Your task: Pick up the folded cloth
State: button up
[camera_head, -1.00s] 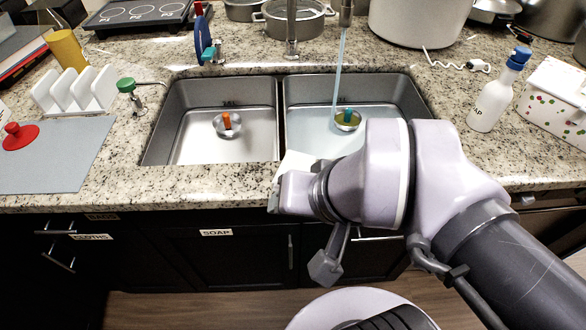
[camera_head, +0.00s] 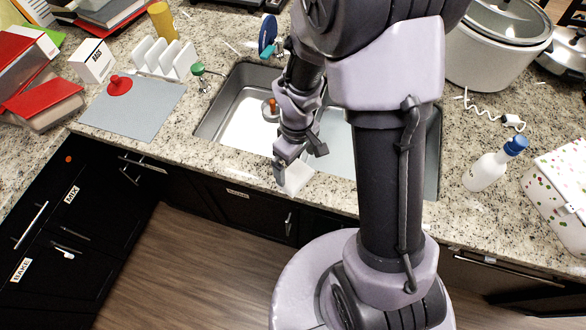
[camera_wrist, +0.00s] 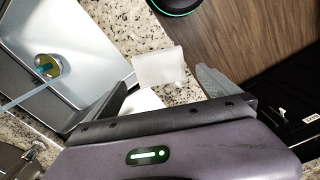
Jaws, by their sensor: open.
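A white folded cloth (camera_head: 298,180) lies on the narrow strip of counter at the front of the sink, partly hidden by my gripper (camera_head: 298,166). In the wrist view, a pale flat white piece (camera_wrist: 160,67) shows between the fingertips of my gripper (camera_wrist: 161,80). A second white patch shows nearer the palm; I cannot tell if both are one cloth. My gripper is open, its fingers apart on either side of the white piece. I cannot tell whether they touch it.
The counter's front edge is close.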

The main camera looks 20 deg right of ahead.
aim_at(295, 174)
jog(key=f, duration=0.2)
jog(key=f+b, duration=0.1)
jog(key=f, duration=0.4)
jog(key=shift+w+f+b, duration=0.25)
jog(key=shift+f+b, duration=0.15)
jog(key=shift+r, duration=0.1)
